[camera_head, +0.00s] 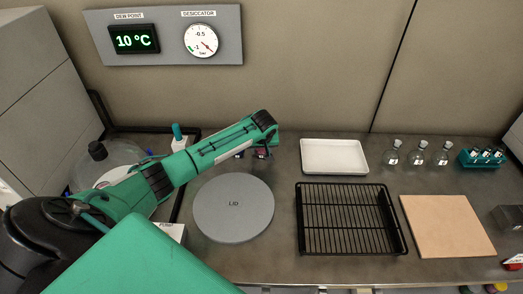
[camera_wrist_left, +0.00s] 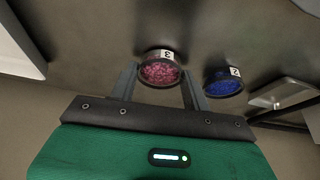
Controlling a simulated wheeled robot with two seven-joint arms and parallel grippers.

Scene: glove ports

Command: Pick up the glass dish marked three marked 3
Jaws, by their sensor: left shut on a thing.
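The glass dish marked 3 (camera_wrist_left: 160,70) is a small round dish with pink-red contents and a white label reading 3. It sits between the two fingers of my left gripper (camera_wrist_left: 158,84), which is shut on it. In the head view the gripper (camera_head: 264,146) points down at the back of the bench, with the dish (camera_head: 262,154) small and partly hidden beneath it. I cannot tell whether the dish touches the bench. A second dish marked 2 (camera_wrist_left: 222,83), with blue contents, stands beside it, apart from the fingers. My right gripper is not in view.
A white tray (camera_head: 334,157) is to the right, with a black wire rack (camera_head: 349,220) in front. Several flasks (camera_head: 418,154), a teal tube rack (camera_head: 481,157) and a tan board (camera_head: 446,226) are further right.

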